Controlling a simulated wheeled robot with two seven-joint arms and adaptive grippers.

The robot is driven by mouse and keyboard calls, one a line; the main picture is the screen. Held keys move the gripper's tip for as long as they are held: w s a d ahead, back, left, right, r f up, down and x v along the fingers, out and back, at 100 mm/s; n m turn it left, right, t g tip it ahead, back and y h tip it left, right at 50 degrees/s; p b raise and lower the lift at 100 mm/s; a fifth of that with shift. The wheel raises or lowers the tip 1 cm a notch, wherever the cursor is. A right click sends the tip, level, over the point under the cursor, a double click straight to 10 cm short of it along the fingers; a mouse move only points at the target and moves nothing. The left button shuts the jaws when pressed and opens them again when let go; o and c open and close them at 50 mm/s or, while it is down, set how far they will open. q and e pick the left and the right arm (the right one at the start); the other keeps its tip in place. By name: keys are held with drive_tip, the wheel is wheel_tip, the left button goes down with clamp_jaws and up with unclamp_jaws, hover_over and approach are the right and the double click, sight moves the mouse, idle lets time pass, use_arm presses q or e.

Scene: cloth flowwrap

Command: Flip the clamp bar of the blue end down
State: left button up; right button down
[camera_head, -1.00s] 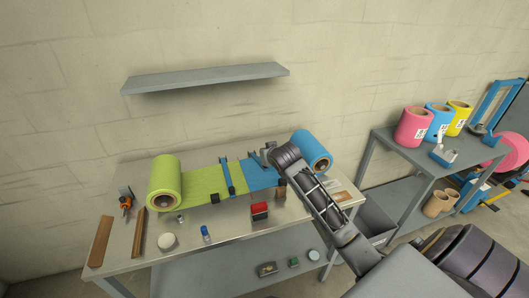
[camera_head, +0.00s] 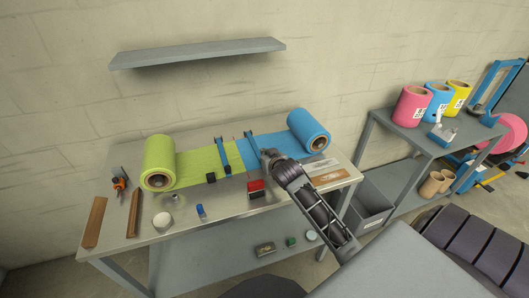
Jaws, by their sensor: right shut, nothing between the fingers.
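The blue film (camera_head: 203,0) is not at the shelf; it runs left from the blue roll (camera_head: 309,128) across the back of the bench. The blue-end clamp bar (camera_head: 251,140) is a thin blue bar across this film; its front end is hidden by my right gripper, and I cannot tell if it lies fully down. A second blue clamp bar (camera_head: 224,155) lies across the green film (camera_head: 197,164), which comes from the green roll (camera_head: 159,162). My right gripper (camera_head: 266,156) is shut and empty at the front end of the blue-end bar; contact is unclear. My left gripper is not in view.
A red-topped block (camera_head: 256,187), a blue-capped bottle (camera_head: 200,210) and a white round object (camera_head: 162,220) stand along the bench front (camera_head: 185,226). A shelf (camera_head: 200,53) hangs on the wall above. A side table (camera_head: 400,130) with several rolls stands right.

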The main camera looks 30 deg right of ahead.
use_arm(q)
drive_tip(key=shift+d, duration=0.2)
use_arm(e)
drive_tip(key=shift+s+a+f, duration=0.1)
drive_tip(key=shift+s+f, duration=0.05)
drive_tip(key=shift+f, duration=0.35)
drive_tip(key=shift+s+a+f, duration=0.1)
drive_tip(key=shift+s+f, duration=0.05)
drive_tip(key=shift+f, duration=0.3)
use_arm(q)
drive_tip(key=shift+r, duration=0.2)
use_arm(e)
drive_tip(key=shift+r, duration=0.2)
drive_tip(key=shift+w+r+p, duration=0.1)
drive_tip(key=shift+r+p, duration=0.55)
drive_tip(key=shift+p, duration=0.1)
drive_tip(key=shift+r, duration=0.35)
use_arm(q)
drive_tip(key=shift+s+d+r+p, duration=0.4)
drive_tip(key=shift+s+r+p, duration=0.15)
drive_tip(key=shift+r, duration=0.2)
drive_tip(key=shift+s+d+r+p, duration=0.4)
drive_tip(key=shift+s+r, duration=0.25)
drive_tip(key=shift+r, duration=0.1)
use_arm(e)
drive_tip(key=v, duration=1.1)
drive_tip(key=shift+w+r, duration=0.2)
drive_tip(key=shift+r, duration=0.2)
